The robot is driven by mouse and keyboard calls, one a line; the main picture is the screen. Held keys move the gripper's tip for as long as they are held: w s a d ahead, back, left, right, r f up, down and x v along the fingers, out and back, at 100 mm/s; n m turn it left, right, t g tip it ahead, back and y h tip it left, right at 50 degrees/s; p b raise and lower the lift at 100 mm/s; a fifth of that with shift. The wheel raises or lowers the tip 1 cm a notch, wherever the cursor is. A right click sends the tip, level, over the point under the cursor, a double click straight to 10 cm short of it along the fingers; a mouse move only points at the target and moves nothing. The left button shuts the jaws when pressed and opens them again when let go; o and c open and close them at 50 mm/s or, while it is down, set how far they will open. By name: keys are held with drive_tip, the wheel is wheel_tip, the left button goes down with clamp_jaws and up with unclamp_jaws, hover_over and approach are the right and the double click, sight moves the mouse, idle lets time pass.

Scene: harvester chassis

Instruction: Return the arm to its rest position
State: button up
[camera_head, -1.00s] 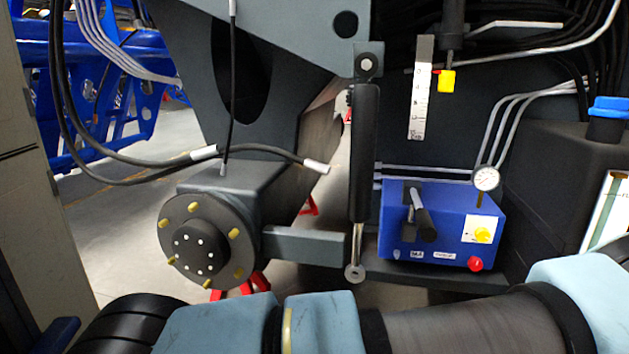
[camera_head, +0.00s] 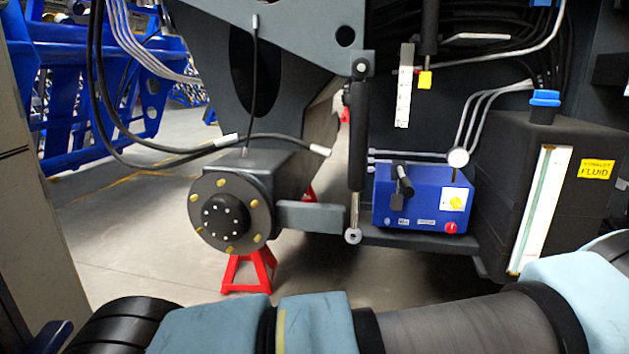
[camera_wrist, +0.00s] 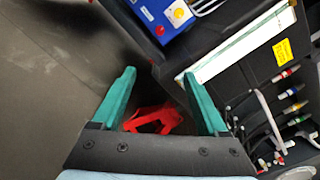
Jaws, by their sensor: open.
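My gripper (camera_wrist: 162,102) shows in the wrist view with two green fingers spread apart and nothing between them. Beyond the fingers are the floor and a red stand (camera_wrist: 155,118). In the head view my arm lies across the bottom edge, in front of the machine; the gripper itself is out of that view. The arm appears clear of the chassis, with floor visible between them.
The chassis carries a wheel hub (camera_head: 230,213) over a red stand (camera_head: 249,270), a blue box (camera_head: 421,198) with a lever, and a black fluid tank (camera_head: 590,203) with a blue cap (camera_head: 545,98). Cables hang at the left. Floor (camera_head: 130,235) is open left of the hub.

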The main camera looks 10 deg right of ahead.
drive_tip(key=w+a+r+n+g+y, duration=0.1)
drive_tip(key=w+a+r+n+g, duration=0.15)
drive_tip(key=w, duration=0.35)
drive_tip(key=w+a+r+n+g, duration=0.1)
drive_tip(key=w+a+r+n, duration=0.1)
drive_tip(key=w+n, duration=0.35)
drive_tip(key=w+a+r+n+g+y, duration=0.1)
drive_tip(key=w+a+r, duration=0.15)
drive_tip(key=w, duration=0.55)
drive_tip(key=w+a+r+n+g, duration=0.2)
drive_tip(key=w+a+r+n, duration=0.15)
drive_tip(key=a, duration=0.55)
drive_tip(key=w+a+r+n+g, duration=0.25)
drive_tip(key=a+n, duration=0.25)
drive_tip(key=a, duration=0.4)
drive_tip(key=s+a+r+n+g+y, duration=0.15)
drive_tip(key=s+a+n, duration=0.3)
drive_tip(key=a, duration=0.55)
drive_tip(key=s+a+r+n+g+y, duration=0.1)
drive_tip(key=s+a+r+n+g, duration=0.2)
drive_tip(key=s+a, duration=0.5)
drive_tip(key=s+a+n+g+y, duration=0.1)
drive_tip(key=s+a+n+g, duration=0.3)
drive_tip(key=a, duration=0.8)
wheel_tip(320, 180, up, 25)
drive_tip(key=t+p, duration=0.2)
drive_tip(key=p, duration=2.3)
drive_tip(key=shift+r+n, duration=0.15)
drive_tip(key=shift+n, duration=0.25)
drive_tip(key=shift+w+a, duration=0.1)
